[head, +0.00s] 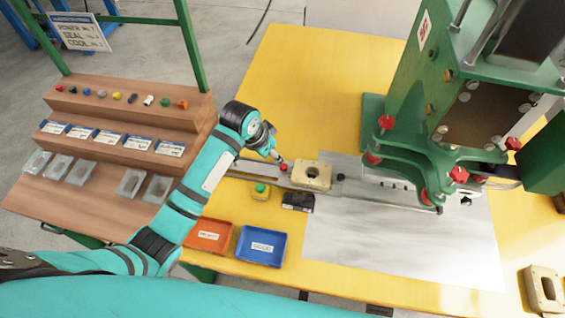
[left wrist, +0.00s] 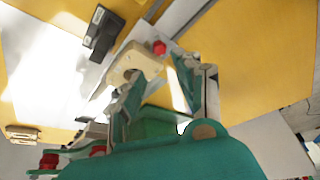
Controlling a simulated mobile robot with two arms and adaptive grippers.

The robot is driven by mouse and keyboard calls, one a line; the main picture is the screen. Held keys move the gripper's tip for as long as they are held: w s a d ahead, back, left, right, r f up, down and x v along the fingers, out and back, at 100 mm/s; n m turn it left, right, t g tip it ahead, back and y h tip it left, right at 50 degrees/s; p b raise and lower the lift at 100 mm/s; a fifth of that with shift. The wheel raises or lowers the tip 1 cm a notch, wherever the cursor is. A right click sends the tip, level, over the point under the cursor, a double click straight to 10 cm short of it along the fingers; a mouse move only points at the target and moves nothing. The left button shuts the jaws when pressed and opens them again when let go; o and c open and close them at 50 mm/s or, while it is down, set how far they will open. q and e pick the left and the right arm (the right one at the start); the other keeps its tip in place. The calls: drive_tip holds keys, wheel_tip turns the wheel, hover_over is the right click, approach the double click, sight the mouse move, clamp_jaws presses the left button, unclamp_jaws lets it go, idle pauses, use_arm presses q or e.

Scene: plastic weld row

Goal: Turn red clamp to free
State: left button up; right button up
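A small red clamp knob (head: 284,167) sits on the metal rail (head: 245,169), just left of the beige block (head: 312,175). It also shows in the left wrist view (left wrist: 159,47), beside the beige block (left wrist: 136,62). My left gripper (head: 277,155) is right by the red knob in the head view. In the left wrist view my left gripper (left wrist: 158,74) has its two fingers apart, with nothing held between them. The knob appears beyond the fingertips, and I cannot tell whether they touch it. My right gripper is not in view.
A green press (head: 408,110) with several red knobs stands right of the rail. The yellow table behind the rail (head: 310,80) is clear.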

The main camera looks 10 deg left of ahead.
sight(284, 166)
use_arm(q)
drive_tip(key=x, duration=1)
drive_tip(key=shift+d, duration=0.1)
clamp_jaws()
